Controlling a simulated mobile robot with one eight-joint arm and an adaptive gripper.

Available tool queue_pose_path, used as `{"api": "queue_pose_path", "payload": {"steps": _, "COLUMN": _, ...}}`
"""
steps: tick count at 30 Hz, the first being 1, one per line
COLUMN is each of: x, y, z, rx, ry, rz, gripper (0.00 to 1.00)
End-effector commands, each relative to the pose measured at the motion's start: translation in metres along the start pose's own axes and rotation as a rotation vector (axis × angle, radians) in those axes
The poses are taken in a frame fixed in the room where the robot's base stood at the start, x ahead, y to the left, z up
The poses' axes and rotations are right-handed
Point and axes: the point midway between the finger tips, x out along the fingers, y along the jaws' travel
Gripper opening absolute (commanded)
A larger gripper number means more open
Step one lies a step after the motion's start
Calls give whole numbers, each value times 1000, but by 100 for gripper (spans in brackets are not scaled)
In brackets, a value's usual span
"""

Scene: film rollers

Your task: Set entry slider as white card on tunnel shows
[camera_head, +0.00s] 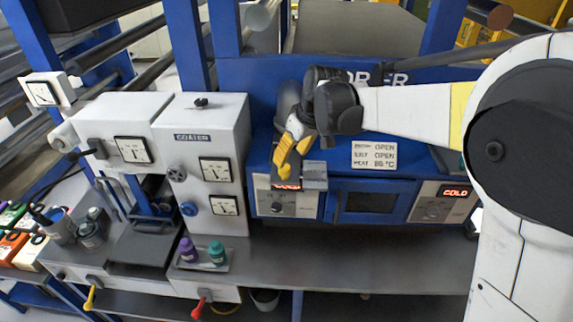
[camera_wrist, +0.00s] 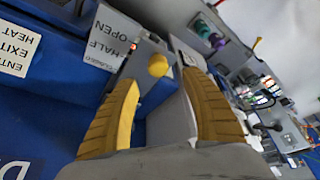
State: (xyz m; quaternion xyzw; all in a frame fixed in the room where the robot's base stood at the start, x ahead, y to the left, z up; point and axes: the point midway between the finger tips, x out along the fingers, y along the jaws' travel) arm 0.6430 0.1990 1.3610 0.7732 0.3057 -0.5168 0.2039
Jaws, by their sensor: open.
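The white card (camera_head: 374,154) on the front of the blue tunnel (camera_head: 262,150) reads entry OPEN, exit OPEN, heat 80 °C. Part of the card (camera_wrist: 16,48) shows upside down in the wrist view. My gripper (camera_head: 287,172) is over the tunnel's left end, with its yellow fingers open. In the wrist view, a round yellow knob (camera_wrist: 157,66), seemingly the entry slider's, lies near the fingertips (camera_wrist: 162,80), between them in the picture; contact cannot be told. A label (camera_wrist: 108,42) beside it reads OPEN, HALF and, smaller, apparently CLOSED. The knob's setting is unclear.
A dial panel (camera_head: 290,206) sits below the gripper, and another (camera_head: 438,203) with a COLD display is at right. The white coater (camera_head: 208,125) stands left. Purple (camera_head: 188,250) and green bottles (camera_head: 217,253) stand on a tray. The bench front (camera_head: 350,255) is clear.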

Motion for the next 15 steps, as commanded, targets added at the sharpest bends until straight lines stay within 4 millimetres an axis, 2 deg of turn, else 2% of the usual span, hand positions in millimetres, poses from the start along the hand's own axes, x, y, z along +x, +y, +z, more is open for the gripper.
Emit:
{"api": "queue_pose_path", "payload": {"steps": 3, "x": -22, "y": 0, "z": 0, "rx": 0, "ry": 0, "rz": 0, "gripper": 55}}
{"api": "queue_pose_path", "payload": {"steps": 6, "x": -35, "y": -1, "z": 0, "rx": 0, "ry": 0, "rz": 0, "gripper": 55}}
{"api": "queue_pose_path", "payload": {"steps": 15, "x": -43, "y": -1, "z": 0, "rx": 0, "ry": 0, "rz": 0, "gripper": 55}}
